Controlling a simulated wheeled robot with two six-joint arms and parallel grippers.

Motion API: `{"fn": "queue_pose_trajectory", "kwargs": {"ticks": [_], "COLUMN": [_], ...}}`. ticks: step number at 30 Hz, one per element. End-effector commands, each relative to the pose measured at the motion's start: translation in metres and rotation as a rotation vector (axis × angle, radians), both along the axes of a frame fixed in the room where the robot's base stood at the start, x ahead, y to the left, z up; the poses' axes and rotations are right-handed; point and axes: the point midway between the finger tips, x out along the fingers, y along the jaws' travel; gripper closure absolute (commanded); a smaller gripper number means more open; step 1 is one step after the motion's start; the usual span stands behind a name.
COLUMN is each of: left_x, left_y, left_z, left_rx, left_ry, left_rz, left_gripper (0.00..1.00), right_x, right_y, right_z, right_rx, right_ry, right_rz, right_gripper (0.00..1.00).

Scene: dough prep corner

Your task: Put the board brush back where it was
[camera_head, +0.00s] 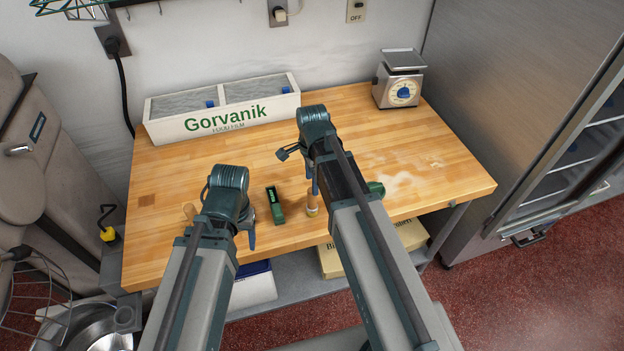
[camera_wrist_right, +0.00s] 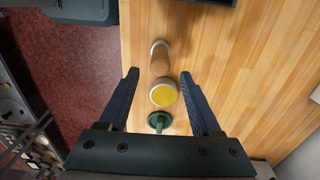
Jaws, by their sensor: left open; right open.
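I cannot tell for sure which thing is the board brush. A small dark green block with a pale mark (camera_head: 275,205) lies near the table's front edge, between my grippers. My right gripper (camera_wrist_right: 158,88) is open. My left gripper (camera_head: 250,238) is open, near the front edge, mostly hidden by its wrist. A wooden knob (camera_head: 190,211) shows beside that wrist.
A green thing (camera_head: 376,188) is partly hidden behind my right arm. A white Gorvanik film box (camera_head: 225,121) stands along the wall, and a scale (camera_head: 399,80) at the back right. The wooden table (camera_head: 440,180) is floury and clear at right; boxes sit on the shelf below.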

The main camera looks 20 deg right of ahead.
Motion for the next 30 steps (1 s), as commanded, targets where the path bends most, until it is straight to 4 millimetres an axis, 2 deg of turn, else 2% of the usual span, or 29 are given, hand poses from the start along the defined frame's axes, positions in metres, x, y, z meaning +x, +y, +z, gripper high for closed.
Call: {"fn": "queue_pose_trajectory", "kwargs": {"ticks": [1,3,9,13,17,24,30], "left_x": [0.000,0.000,0.000,0.000,0.000,0.000,0.000], "left_y": [0.000,0.000,0.000,0.000,0.000,0.000,0.000], "left_z": [0.011,0.014,0.015,0.014,0.014,0.014,0.014], "left_rx": [0.000,-0.001,-0.001,-0.001,-0.001,-0.001,-0.001], "left_ry": [0.000,0.000,0.000,0.000,0.000,0.000,0.000], "left_rz": [0.002,0.003,0.004,0.004,0.004,0.003,0.003], "left_gripper": [0.33,0.33,0.33,0.33,0.33,0.33,0.33], "right_x": [0.000,0.000,-0.001,-0.014,-0.044,-0.104,-0.135], "right_y": [0.000,0.000,0.001,0.013,0.040,0.083,0.100], "right_z": [0.011,0.014,0.015,0.014,0.014,0.015,0.015], "right_rx": [0.000,0.000,0.000,-0.007,-0.023,-0.047,-0.053], "right_ry": [0.000,0.000,0.000,0.006,0.020,0.067,0.102], "right_rz": [0.000,0.000,0.008,0.154,0.515,1.283,1.704], "right_gripper": [0.35,0.35,0.35,0.35,0.35,0.35,0.35]}}
